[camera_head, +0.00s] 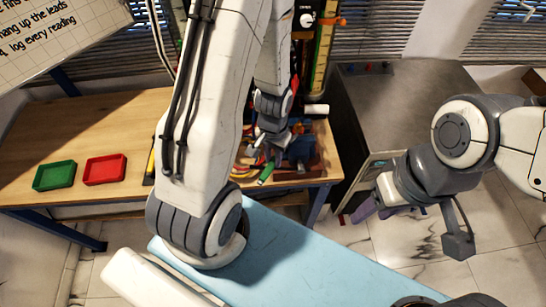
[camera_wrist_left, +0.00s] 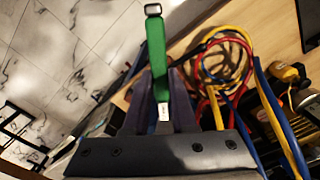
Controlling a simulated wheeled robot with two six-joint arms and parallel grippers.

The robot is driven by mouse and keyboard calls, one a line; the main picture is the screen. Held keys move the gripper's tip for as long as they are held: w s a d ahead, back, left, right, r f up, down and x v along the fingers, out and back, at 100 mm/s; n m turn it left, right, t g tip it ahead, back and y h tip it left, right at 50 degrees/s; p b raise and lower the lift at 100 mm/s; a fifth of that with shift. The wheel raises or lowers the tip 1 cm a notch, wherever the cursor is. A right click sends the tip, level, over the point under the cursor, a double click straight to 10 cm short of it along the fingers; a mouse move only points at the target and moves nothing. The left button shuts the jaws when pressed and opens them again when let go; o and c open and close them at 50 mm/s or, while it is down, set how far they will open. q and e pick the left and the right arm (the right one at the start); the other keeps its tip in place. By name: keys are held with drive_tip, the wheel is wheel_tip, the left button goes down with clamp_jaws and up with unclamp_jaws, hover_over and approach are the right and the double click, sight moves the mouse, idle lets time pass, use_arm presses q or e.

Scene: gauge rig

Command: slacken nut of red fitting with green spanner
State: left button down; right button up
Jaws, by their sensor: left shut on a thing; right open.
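The green spanner (camera_wrist_left: 156,48) is held in my left gripper (camera_wrist_left: 160,105), which is shut on it. In the left wrist view its green handle points up the picture, with a metal end at the top and a pale metal part between the fingers. In the head view the spanner (camera_head: 267,172) shows beside my left gripper (camera_head: 270,143), over the front of the bench near a cluttered rig. I cannot make out the red fitting or its nut among the coloured hoses. My right gripper (camera_head: 383,207) is open and empty above the floor, right of the bench.
Red and yellow hoses (camera_wrist_left: 222,68) and brass-coloured parts (camera_wrist_left: 287,73) crowd the right of the wrist view. A green tray (camera_head: 54,176) and a red tray (camera_head: 105,169) stand on the wooden bench (camera_head: 100,118). A grey metal cabinet (camera_head: 408,100) stands to the right.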

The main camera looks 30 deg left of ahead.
use_arm(q)
drive_tip(key=shift+w, duration=1.1)
drive_tip(key=shift+w+p, duration=0.4)
drive_tip(key=shift+w, duration=0.65)
idle(0.8)
drive_tip(key=c, duration=1.4)
unclamp_jaws()
clamp_jaws()
drive_tip(key=shift+d, duration=0.2)
drive_tip(key=shift+w+d+n, duration=0.15)
drive_tip(key=shift+d+n, duration=1.1)
drive_tip(key=shift+n, duration=0.05)
